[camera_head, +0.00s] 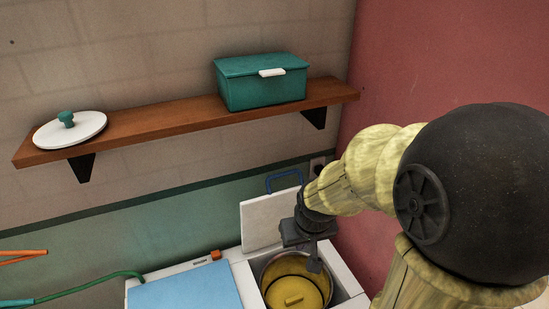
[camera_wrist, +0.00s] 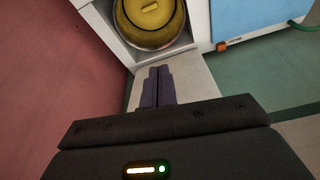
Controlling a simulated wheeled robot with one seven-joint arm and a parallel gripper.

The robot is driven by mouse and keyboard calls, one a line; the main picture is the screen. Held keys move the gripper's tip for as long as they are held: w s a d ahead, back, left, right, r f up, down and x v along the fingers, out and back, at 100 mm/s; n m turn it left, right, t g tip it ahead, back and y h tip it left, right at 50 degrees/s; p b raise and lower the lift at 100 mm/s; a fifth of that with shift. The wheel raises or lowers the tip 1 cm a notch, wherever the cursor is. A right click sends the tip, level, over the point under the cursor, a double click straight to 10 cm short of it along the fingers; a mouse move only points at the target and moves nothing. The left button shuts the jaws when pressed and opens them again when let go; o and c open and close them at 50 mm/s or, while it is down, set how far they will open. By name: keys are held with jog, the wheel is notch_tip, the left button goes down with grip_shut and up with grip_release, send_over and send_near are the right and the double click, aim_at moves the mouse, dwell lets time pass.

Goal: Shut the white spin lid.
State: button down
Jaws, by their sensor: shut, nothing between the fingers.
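The white spin lid (camera_head: 262,222) stands open and roughly upright at the back of the white washer's spin side. In the wrist view the lid (camera_wrist: 195,84) is a pale panel behind my fingers. The round spin tub (camera_head: 268,272) is uncovered, with a yellow disc (camera_head: 297,294) inside; the disc also shows in the wrist view (camera_wrist: 150,14). My gripper (camera_head: 314,265) is shut and empty, pointing down over the tub opening, just right of the lid in the picture. In the wrist view its fingertips (camera_wrist: 158,70) overlap the lid; I cannot tell whether they touch.
A blue lid (camera_head: 188,290) covers the washer's left side, with an orange knob (camera_head: 215,255) behind it. A green hose (camera_head: 95,287) runs left. A wooden shelf (camera_head: 165,123) above holds a teal box (camera_head: 262,85) and a white pot lid (camera_head: 85,130). A red wall (camera_head: 430,60) stands right.

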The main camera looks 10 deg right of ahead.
jog(key=w+r+p, duration=0.4)
jog(key=r, duration=0.3)
jog(key=w+r+n+t+p, duration=0.1)
jog(key=w+r+p, duration=0.2)
jog(key=r, duration=0.5)
jog(key=w+r+t+y+p, duration=0.1)
jog(key=w+r+p, duration=0.3)
jog(key=r, duration=0.4)
jog(key=shift+w+a+n+p, duration=0.15)
jog(key=shift+w+n+p, duration=0.15)
jog(key=shift+p, duration=0.2)
jog(key=p, duration=0.2)
send_near(275, 175)
jog(key=x, duration=0.2)
jog(key=w+x, duration=0.1)
jog(key=x, duration=0.2)
jog(key=r+x, duration=0.1)
jog(key=x, duration=0.2)
jog(key=shift+w+f, duration=0.15)
jog(key=shift+w, duration=0.25)
jog(key=shift+w+f, duration=0.15)
jog(key=shift+f, duration=0.1)
